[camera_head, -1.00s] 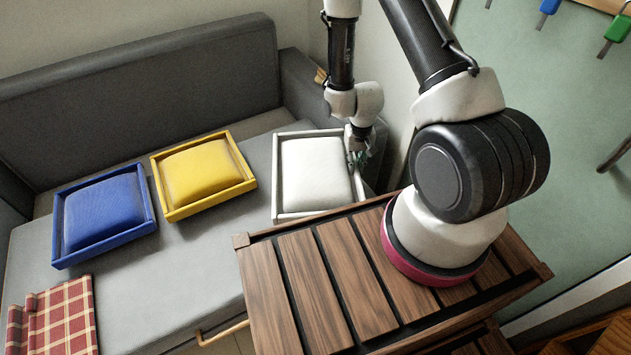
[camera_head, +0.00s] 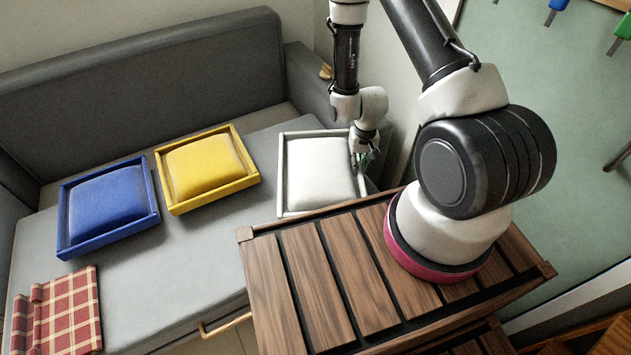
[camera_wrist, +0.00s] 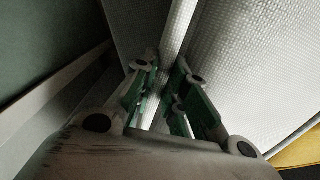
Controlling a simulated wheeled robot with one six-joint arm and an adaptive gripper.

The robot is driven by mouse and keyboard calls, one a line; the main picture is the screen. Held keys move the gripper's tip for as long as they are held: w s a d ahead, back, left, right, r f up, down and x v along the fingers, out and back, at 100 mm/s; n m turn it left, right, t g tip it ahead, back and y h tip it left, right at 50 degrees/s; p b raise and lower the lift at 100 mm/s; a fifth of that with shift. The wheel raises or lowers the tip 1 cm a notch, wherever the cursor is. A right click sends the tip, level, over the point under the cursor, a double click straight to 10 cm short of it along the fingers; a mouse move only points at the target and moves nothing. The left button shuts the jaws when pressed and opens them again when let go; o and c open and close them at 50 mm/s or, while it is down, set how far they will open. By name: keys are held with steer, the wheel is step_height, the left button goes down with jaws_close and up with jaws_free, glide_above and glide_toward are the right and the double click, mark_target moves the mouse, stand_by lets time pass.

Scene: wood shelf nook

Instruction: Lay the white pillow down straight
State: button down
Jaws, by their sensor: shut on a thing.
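The white pillow (camera_head: 318,170) has a raised rim around its padded middle. It is at the right end of the grey bench seat, close to the armrest, padded side up. Its sides look nearly square to the picture; I cannot tell whether it lies fully flat. My gripper (camera_head: 362,158) is at its right edge and shut on that rim. In the wrist view my gripper (camera_wrist: 160,80) has its two green-lined fingers on either side of the pale edge, with the white pillow (camera_wrist: 265,65) filling the right. The pillow's near right corner is partly hidden by the wooden slatted top.
A yellow pillow (camera_head: 205,168) and a blue pillow (camera_head: 107,206) lie to the left on the bench seat (camera_head: 195,260). A red checked cloth (camera_head: 66,310) is at the front left. The wooden slatted top (camera_head: 315,285) stands close in front of the white pillow.

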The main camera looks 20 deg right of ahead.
steer(key=w+n, duration=0.1)
steer(key=w+r+n, duration=0.1)
steer(key=w, duration=0.1)
steer(key=w+r+n, duration=0.1)
steer(key=shift+w+d+r+n, duration=0.15)
steer(key=shift+w+n, duration=0.1)
steer(key=shift+n, duration=0.15)
steer(key=shift+w+a+n, duration=0.2)
steer(key=shift+w+n, duration=0.1)
steer(key=shift+n, duration=0.3)
step_height(320, 180, down, 10)
steer(key=shift+f, duration=0.2)
steer(key=c, duration=1.5)
jaws_free()
steer(key=shift+o, duration=0.2)
